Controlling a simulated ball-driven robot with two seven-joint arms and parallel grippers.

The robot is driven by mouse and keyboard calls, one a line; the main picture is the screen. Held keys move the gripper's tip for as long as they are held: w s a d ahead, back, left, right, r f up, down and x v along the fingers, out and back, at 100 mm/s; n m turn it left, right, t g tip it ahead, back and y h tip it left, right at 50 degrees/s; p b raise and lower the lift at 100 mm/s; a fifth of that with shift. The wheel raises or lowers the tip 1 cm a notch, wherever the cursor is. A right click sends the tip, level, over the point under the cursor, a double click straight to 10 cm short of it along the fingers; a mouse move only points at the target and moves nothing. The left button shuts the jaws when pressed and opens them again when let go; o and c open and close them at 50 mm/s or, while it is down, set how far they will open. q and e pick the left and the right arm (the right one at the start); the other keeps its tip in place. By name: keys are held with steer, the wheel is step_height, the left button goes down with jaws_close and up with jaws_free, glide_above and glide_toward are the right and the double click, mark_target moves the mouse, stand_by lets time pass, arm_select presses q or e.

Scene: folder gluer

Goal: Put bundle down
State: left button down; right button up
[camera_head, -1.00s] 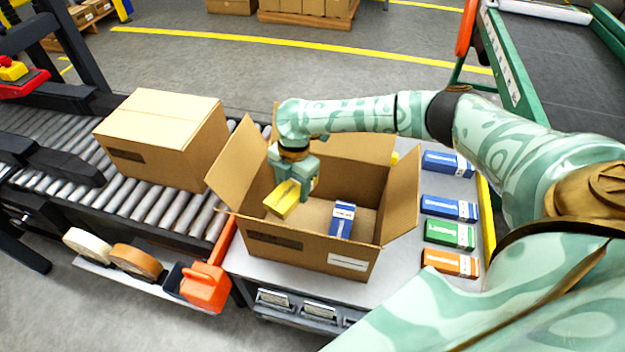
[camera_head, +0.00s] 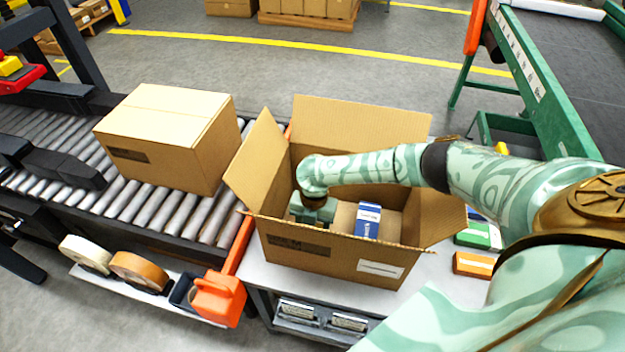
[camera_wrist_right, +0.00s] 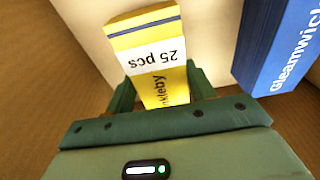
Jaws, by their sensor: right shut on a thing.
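The yellow bundle (camera_wrist_right: 150,45), with a white "25 pcs" band, is between the fingers of my right gripper (camera_wrist_right: 160,85) in the right wrist view. In the head view my right gripper (camera_head: 314,208) is down inside the open carton (camera_head: 320,262), at its left side, and hides the yellow bundle. The gripper is shut on the bundle. A blue bundle (camera_head: 368,219) stands in the carton to the right of the gripper, and it also shows in the right wrist view (camera_wrist_right: 280,45), apart from the yellow one. I cannot tell whether the yellow bundle touches the carton floor. My left gripper is out of view.
The carton's flaps stand open around the arm. A closed carton (camera_head: 165,140) sits on the roller conveyor (camera_head: 150,205) at the left. Green (camera_head: 478,236) and orange (camera_head: 472,264) bundles lie on the table (camera_head: 440,285) at the right.

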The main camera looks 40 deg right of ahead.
step_height(320, 180, down, 3)
steer(key=shift+b, duration=0.5)
steer(key=shift+r, duration=0.1)
steer(key=o, duration=1)
steer(key=shift+o, duration=0.2)
steer(key=shift+r, duration=0.3)
steer(key=r+p, duration=0.1)
steer(key=r, duration=0.2)
steer(key=r+p, duration=0.2)
steer(key=r, duration=0.2)
steer(key=w+d+r+p, duration=0.1)
steer(key=r, duration=0.3)
steer(key=shift+d+r+p, duration=0.1)
steer(key=shift+r+p, duration=0.1)
steer(key=shift+p, duration=0.2)
